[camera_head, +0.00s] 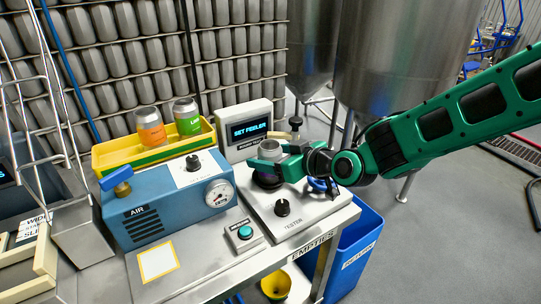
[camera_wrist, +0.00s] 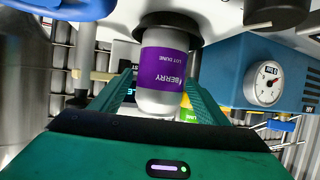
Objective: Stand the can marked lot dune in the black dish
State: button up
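The can marked lot dune (camera_wrist: 165,68) has a purple berry label and bare silver ends; its silver top also shows in the head view (camera_head: 271,151). It stands upright at the black dish (camera_head: 266,184) on the tester, its base end at the dish. How fully it sits inside is partly hidden by my gripper. My gripper (camera_head: 272,165) is around the can, one green finger on each side. In the wrist view (camera_wrist: 160,78) a narrow gap shows beside the left finger, so the fingers look open.
The tester's black knob (camera_head: 282,208) is in front of the dish, and a display box (camera_head: 247,128) is behind. A blue air unit (camera_head: 170,210) with a gauge stands left. Orange (camera_head: 150,130) and green (camera_head: 187,118) cans stand in a yellow tray (camera_head: 115,158). A blue bin (camera_head: 352,255) is below right.

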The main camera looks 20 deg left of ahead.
jog(key=shift+s+d+r, duration=0.2)
jog(key=shift+d+r, duration=0.15)
jog(key=shift+d, duration=0.05)
jog(key=v, duration=1.1)
jog(key=shift+s+f, duration=0.1)
